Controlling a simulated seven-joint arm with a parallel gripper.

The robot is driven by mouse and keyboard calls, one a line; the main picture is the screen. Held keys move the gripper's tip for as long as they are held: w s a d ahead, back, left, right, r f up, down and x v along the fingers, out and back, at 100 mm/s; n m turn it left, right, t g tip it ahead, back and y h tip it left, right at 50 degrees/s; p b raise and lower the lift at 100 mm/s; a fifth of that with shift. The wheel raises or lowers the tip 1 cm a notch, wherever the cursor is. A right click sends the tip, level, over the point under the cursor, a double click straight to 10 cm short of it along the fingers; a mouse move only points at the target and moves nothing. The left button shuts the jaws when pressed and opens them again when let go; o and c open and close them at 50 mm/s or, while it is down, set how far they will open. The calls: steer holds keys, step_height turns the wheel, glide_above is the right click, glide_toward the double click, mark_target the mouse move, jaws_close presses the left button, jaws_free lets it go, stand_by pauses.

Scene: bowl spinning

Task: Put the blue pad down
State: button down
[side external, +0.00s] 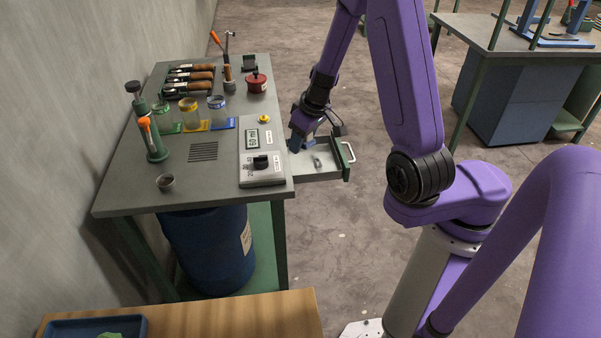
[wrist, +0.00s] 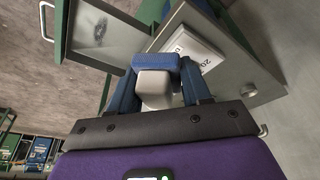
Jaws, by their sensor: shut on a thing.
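A textured blue pad (wrist: 155,62) sits against the far end of that block. The pad and block are held together. In the side view the pad is small and hard to tell from the blue fingers. I cannot tell whether the pad touches anything below. The drawer (wrist: 128,30) also shows in the wrist view, with a small dark oval patch inside.
Jars on coloured mats, a red pot (side external: 256,83) and tools stand further back. The bench's middle is mostly clear.

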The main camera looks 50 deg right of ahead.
steer(key=s+a, duration=0.1)
steer(key=a+r, duration=0.1)
steer(key=a, duration=0.1)
steer(key=s+a+r, duration=0.1)
steer(key=shift+s+a+r, duration=0.2)
steer(key=shift+s+a, duration=0.1)
steer(key=shift+w, duration=0.1)
stand_by(0.4)
steer(key=w+a+n+y, duration=0.4)
steer(key=w+a+n, duration=0.45)
steer(key=n, duration=0.55)
steer(key=shift+t, duration=0.3)
steer(key=w+f, duration=0.2)
steer(key=w, duration=0.2)
steer(key=w+a+f, duration=0.1)
steer(key=w+f, duration=0.2)
steer(key=w, duration=0.2)
steer(key=w+a+f, duration=0.1)
steer(key=w+f, duration=0.2)
steer(key=w, duration=0.2)
steer(key=shift+a+f, duration=0.2)
steer(key=shift+f, duration=0.05)
steer(key=shift+w+f, duration=0.1)
steer(key=shift+f, duration=0.1)
step_height(320, 180, down, 2)
steer(key=shift+w+a+f, duration=0.1)
steer(key=shift+f, duration=0.55)
